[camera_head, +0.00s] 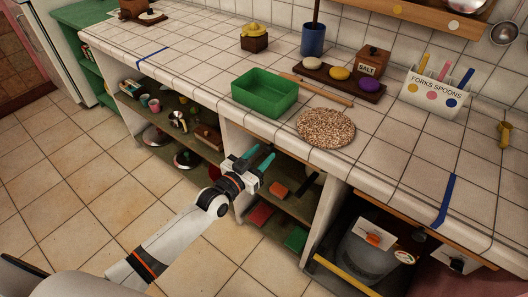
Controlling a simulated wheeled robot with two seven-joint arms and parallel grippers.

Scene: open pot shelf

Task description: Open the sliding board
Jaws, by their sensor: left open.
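My left gripper (258,158) reaches in from the lower left, in front of the open shelf (230,146) under the tiled counter. Its two teal fingers are apart, with nothing seen between them. They point up and to the right, near the counter's front edge. A dark bar (308,184) shows in the middle bay, to the right of the fingers. I cannot tell whether it belongs to the sliding board, and I cannot pick out the board with certainty. The gripper hides part of the bay's left side. My right gripper is not in view.
The counter (205,60) holds a green tub (265,92), a round woven mat (326,128) and a cutlery holder (436,92). The middle bay holds an orange block (278,190) and red and green items. The floor at left is clear.

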